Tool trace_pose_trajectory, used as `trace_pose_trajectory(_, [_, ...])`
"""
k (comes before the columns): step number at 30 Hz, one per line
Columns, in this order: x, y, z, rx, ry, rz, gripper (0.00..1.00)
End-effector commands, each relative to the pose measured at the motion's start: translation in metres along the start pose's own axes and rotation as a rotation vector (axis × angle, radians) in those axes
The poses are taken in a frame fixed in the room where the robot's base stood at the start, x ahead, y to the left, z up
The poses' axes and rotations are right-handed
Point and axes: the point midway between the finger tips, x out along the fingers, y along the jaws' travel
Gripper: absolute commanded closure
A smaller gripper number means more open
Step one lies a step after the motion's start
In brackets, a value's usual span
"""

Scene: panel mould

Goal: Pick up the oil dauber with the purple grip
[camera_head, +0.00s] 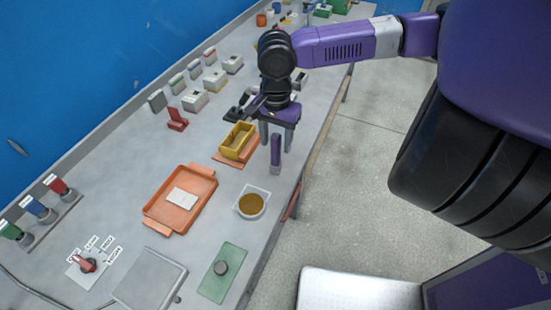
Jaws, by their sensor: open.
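The purple grip of the oil dauber (276,154) shows as an upright purple block near the bench's right edge, to the right of a yellow box. The dauber's lower end is hard to make out. My gripper (275,143) points down over it, with its two grey fingers apart. In this view the top of the grip lies between and just below the fingertips. I cannot tell whether the fingers reach around the grip or hang above it. No contact shows.
The yellow box (238,141) stands close left on an orange base. A white dish of brown oil (252,204), an orange tray (158,212) with a white plate, and a green plate (212,285) with a grey knob lie nearer. The bench edge drops off at right.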

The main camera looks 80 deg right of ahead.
Motion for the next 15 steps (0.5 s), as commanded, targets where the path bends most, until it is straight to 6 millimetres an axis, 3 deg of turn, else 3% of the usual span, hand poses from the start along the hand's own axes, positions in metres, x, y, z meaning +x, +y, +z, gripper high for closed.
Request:
trace_pose_trajectory(5, [0.017,-0.001,0.001,0.0,-0.001,0.0,0.51])
trace_pose_trajectory(12, [0.019,-0.001,0.001,0.0,-0.001,-0.001,0.51])
trace_pose_trajectory(15, [0.019,-0.001,0.001,0.0,-0.001,-0.001,0.69])
